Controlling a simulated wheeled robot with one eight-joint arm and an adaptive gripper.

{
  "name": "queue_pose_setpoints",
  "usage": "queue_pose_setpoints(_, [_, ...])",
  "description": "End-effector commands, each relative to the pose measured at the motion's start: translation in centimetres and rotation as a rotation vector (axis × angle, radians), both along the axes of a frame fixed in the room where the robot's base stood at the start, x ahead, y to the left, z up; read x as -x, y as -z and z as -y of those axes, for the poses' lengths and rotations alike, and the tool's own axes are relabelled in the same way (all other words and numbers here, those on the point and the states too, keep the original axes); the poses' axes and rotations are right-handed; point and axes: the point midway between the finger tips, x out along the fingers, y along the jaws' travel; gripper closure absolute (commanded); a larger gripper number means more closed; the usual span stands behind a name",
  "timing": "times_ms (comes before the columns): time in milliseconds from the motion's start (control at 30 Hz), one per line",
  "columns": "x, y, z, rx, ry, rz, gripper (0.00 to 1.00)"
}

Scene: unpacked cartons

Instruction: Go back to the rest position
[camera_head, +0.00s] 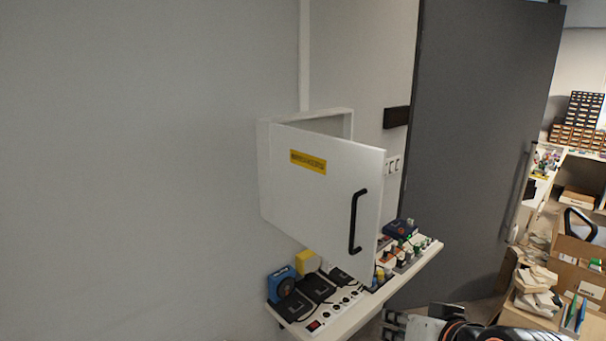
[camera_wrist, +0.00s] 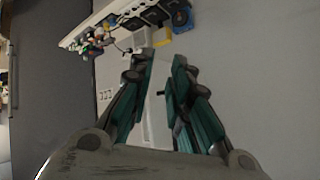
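My gripper (camera_wrist: 160,68) shows in the wrist view with its two teal-and-grey fingers apart and nothing between them. Part of my arm and gripper shows at the bottom edge of the head view, below the shelf's right part. A white wall cabinet (camera_head: 283,208) with a yellow label and a black handle (camera_head: 356,221) has its door (camera_head: 325,205) standing open, swung out to the right. My gripper is apart from the handle in the head view.
A white shelf (camera_head: 432,250) below the cabinet holds a blue device (camera_head: 283,284), a yellow box (camera_head: 307,262), black chargers and a power strip (camera_head: 325,317). A grey door (camera_head: 480,130) stands right. Cartons (camera_head: 575,262) and scattered parts crowd the far right.

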Motion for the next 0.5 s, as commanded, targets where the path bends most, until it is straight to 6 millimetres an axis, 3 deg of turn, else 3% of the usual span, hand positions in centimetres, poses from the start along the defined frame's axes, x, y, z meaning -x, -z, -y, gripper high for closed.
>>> queue_pose_setpoints(33, [0.3, 3.2, 0.3, 0.027, -0.008, -0.021, 0.82])
queue_pose_setpoints(200, [1.6, 9.2, 1.5, 0.126, -0.033, -0.099, 0.82])
queue_pose_setpoints(400, [3.1, 14.8, 3.1, 0.226, -0.055, -0.184, 0.82])
queue_pose_setpoints(500, [3.7, 16.5, 3.6, 0.258, -0.06, -0.212, 0.82])
